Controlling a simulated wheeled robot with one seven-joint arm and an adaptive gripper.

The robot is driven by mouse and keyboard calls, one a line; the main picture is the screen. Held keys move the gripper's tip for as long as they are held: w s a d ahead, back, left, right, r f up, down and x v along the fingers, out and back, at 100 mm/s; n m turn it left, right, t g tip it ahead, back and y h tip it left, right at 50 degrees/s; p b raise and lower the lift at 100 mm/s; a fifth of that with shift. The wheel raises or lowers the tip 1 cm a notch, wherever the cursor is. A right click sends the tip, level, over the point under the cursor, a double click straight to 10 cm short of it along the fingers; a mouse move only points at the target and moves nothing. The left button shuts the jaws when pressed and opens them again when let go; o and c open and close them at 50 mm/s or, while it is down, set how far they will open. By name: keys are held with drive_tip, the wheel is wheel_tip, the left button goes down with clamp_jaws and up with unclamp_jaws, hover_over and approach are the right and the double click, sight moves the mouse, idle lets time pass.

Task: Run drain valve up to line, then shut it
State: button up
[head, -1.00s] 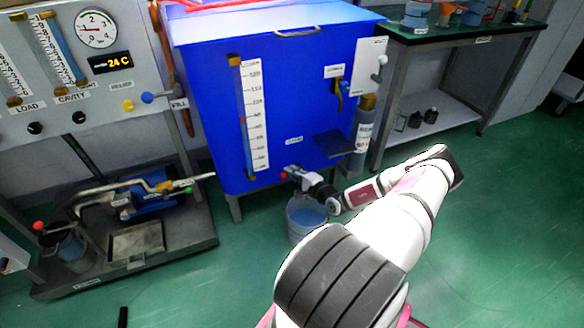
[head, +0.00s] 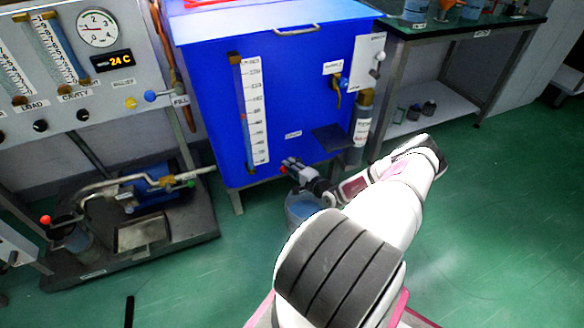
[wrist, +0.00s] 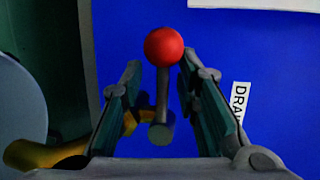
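The drain valve's red ball knob (wrist: 164,46) on a grey stem stands between the spread fingers of my gripper (wrist: 165,88) in the wrist view. The fingers are open, with gaps visible on both sides of the stem. A DRAIN label (wrist: 240,105) is on the blue tank right of the fingers. In the head view my gripper (head: 290,168) is low at the tank's front. The tank (head: 215,120) carries a vertical level gauge (head: 254,110) with a small red mark beside its scale. The liquid level is too small to read.
A bucket (head: 300,207) stands on the floor below the valve, partly hidden by my arm. A brass pipe (wrist: 45,154) is at lower left in the wrist view. A pump stand (head: 140,232) is left; a workbench (head: 465,30) is right. Floor at right is clear.

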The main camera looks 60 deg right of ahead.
drive_tip(key=shift+d, duration=0.1)
drive_tip(key=shift+s, duration=0.25)
drive_tip(key=v, duration=1.1)
drive_tip(key=shift+s+a, duration=0.25)
drive_tip(key=shift+s, duration=0.05)
drive_tip(key=shift+r, duration=0.1)
